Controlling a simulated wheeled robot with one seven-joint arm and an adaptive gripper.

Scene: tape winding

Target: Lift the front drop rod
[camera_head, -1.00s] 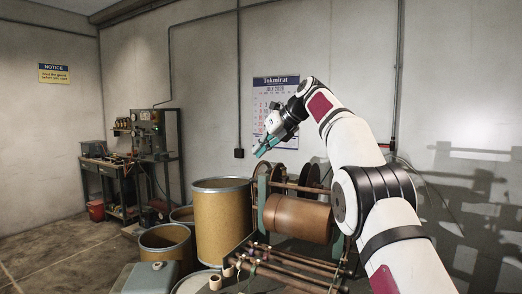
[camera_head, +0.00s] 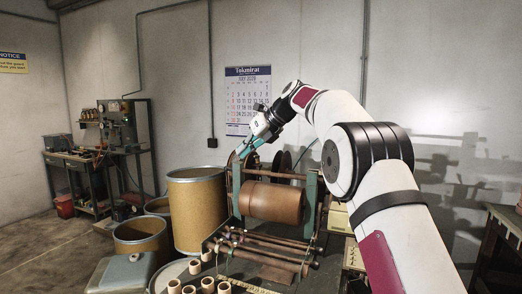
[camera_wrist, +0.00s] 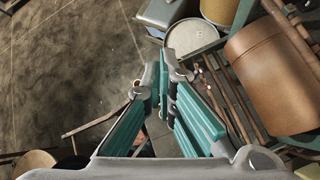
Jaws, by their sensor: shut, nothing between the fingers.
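Several thin brown rods (camera_head: 268,247) lie side by side low at the front of the winding machine, below its big brown roller (camera_head: 270,202). I cannot tell for certain which one is the front drop rod. In the wrist view the rods (camera_wrist: 226,98) run slantwise to the right of my fingers. My gripper (camera_head: 240,153) is up behind and left of the roller in the picture, above the machine, apart from the rods. In the wrist view my gripper's teal fingers (camera_wrist: 167,68) meet at the tips with nothing held.
Tan drums (camera_head: 196,212) and a grey lidded box (camera_head: 125,272) stand left of the machine. Small tan cores (camera_head: 207,285) stand in front. A green machine frame (camera_head: 310,200) flanks the roller. A workbench (camera_head: 500,225) is at far right.

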